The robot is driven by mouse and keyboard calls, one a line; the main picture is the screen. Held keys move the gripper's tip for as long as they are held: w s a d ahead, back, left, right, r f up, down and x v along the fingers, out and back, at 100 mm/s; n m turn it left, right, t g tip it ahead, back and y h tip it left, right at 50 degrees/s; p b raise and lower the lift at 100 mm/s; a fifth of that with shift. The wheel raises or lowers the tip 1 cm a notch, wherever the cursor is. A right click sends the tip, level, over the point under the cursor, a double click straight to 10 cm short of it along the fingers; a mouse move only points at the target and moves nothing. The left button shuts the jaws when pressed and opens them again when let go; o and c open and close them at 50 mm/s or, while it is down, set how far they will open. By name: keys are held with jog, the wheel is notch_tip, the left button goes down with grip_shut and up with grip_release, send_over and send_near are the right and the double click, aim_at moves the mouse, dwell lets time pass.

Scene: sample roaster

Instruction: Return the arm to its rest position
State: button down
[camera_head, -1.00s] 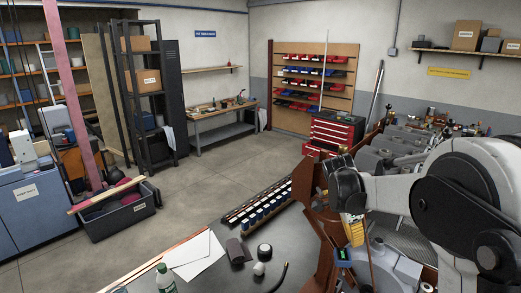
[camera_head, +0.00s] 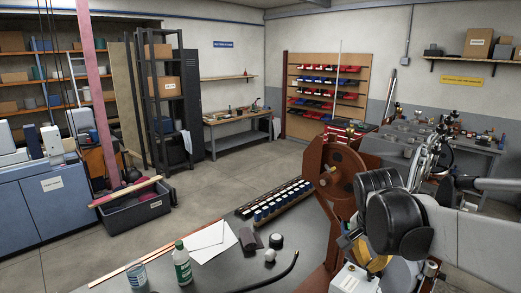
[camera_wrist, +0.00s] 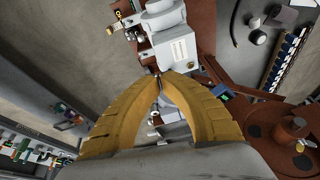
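My gripper (camera_wrist: 160,76) shows in the wrist view as two curved yellow fingers whose tips come together. Nothing is visible between the tips. It points down over a grey and white machine part with a label (camera_wrist: 180,50). In the head view my arm reaches in from the right edge, with a dark rounded joint in front. Only a bit of yellow finger shows below that joint, beside the brown roaster frame (camera_head: 335,215). The fingertips are hidden there. I cannot tell from these views whether the fingers touch the machine.
The grey table holds a green bottle (camera_head: 182,265), a can (camera_head: 136,274), white paper (camera_head: 212,240), a rack of vials (camera_head: 280,202) and a black hose (camera_head: 275,282). A brown round plate (camera_head: 333,171) stands close to my arm. Open floor lies beyond the table.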

jog(key=s+a+f+n+t+y+b, duration=0.2)
jog(key=s+a+f+n+t+b, duration=0.2)
jog(key=s+f, duration=1.1)
jog(key=a+n+b, duration=0.3)
jog(key=n+b, duration=0.3)
jog(key=b, duration=0.2)
jog(key=shift+n+b, duration=0.3)
